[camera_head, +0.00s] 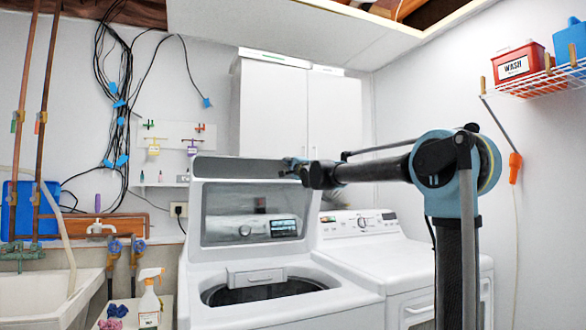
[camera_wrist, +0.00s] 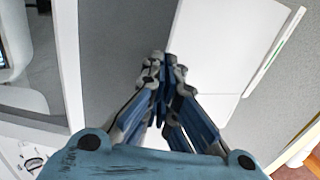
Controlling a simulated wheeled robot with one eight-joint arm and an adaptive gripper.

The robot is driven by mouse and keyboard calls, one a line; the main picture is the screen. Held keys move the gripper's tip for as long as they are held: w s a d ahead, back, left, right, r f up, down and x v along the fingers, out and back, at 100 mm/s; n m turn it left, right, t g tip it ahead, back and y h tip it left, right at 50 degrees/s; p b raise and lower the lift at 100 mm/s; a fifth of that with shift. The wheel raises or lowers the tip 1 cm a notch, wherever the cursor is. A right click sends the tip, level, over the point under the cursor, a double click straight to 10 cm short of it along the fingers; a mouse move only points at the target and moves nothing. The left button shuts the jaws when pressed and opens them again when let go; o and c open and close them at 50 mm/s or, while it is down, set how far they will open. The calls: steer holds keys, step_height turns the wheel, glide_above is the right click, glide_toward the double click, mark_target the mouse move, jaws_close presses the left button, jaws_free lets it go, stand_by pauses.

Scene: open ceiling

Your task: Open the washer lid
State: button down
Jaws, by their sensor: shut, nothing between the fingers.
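The washer (camera_head: 205,313) stands in the middle of the head view, with its dark drum opening (camera_head: 265,291) uncovered. Its lid (camera_head: 245,203), a white frame around a large clear window, stands raised at the back, close to upright. The washer's control panel shows through the window. My gripper (camera_head: 289,166) is at the lid's upper right corner in the head view; I cannot tell whether it touches it. In the wrist view my gripper (camera_wrist: 163,62) is shut and empty, its fingertips together against a grey and white background.
A white dryer (camera_head: 370,254) stands right of the washer, beneath my arm. White cabinets (camera_head: 334,115) hang behind. A sink (camera_head: 40,290) and a spray bottle (camera_head: 149,300) are at the left. A wire shelf (camera_head: 540,82) with a red box (camera_head: 518,63) is at the upper right.

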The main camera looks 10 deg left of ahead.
steer(key=shift+w+a+r, duration=0.1)
steer(key=shift+w+a, duration=0.05)
steer(key=shift+w, duration=0.1)
